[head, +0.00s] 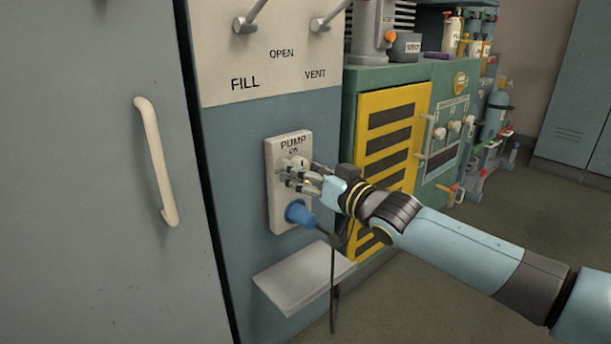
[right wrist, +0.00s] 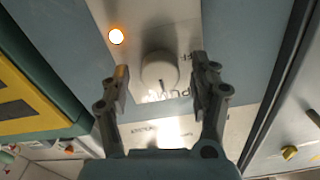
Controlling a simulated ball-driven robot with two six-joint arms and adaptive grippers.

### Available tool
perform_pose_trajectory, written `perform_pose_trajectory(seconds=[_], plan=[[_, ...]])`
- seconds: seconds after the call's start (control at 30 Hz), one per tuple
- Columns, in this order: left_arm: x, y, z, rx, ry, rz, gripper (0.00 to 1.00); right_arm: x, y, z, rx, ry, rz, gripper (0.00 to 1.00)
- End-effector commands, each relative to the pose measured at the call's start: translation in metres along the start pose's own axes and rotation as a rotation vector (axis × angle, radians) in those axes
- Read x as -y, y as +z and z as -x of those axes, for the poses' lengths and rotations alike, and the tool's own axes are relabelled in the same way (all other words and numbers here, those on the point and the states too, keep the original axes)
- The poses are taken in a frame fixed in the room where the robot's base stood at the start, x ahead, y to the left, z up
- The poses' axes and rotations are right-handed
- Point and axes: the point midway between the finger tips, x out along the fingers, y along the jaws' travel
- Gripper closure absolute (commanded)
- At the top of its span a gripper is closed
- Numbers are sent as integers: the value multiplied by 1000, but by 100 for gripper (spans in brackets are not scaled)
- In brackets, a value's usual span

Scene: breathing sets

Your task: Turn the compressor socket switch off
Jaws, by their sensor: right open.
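The pump socket panel (head: 277,206) is a pale plate on the blue-grey wall unit, marked PUMP and ON at its top. Its switch, a round white knob (right wrist: 160,70), shows in the right wrist view, with a dark pointer line towards the PUMP lettering. Part of an OFF label shows to its right. An orange lamp (right wrist: 116,36) is lit beside it. My right gripper (head: 304,179) is at the panel in the head view. In the wrist view it is open (right wrist: 161,74), one finger on each side of the knob; contact is unclear. My left gripper is out of view.
A blue plug (head: 299,213) with a dark cable sits low on the panel, below my gripper. A pale shelf (head: 295,283) juts out underneath. A yellow slatted panel (head: 376,110) on a green machine stands to the right. A grey door with a handle (head: 155,162) is left.

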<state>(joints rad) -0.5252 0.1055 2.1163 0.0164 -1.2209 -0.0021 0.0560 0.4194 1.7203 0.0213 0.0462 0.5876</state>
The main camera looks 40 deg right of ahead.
Motion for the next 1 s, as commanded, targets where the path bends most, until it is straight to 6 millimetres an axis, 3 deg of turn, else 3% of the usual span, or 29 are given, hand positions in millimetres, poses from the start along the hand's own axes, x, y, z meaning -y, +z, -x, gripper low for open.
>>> perform_pose_trajectory(seconds=[0.17, 0.57, 1.0], plan=[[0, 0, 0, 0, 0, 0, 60, 0, -1, 0, 0, 0, 0, 39], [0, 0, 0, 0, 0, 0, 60, 0, 0, 0, 0, 0, 0, 91], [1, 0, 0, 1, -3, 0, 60, 0, -1, 0, 1, 1, 95, 93]])
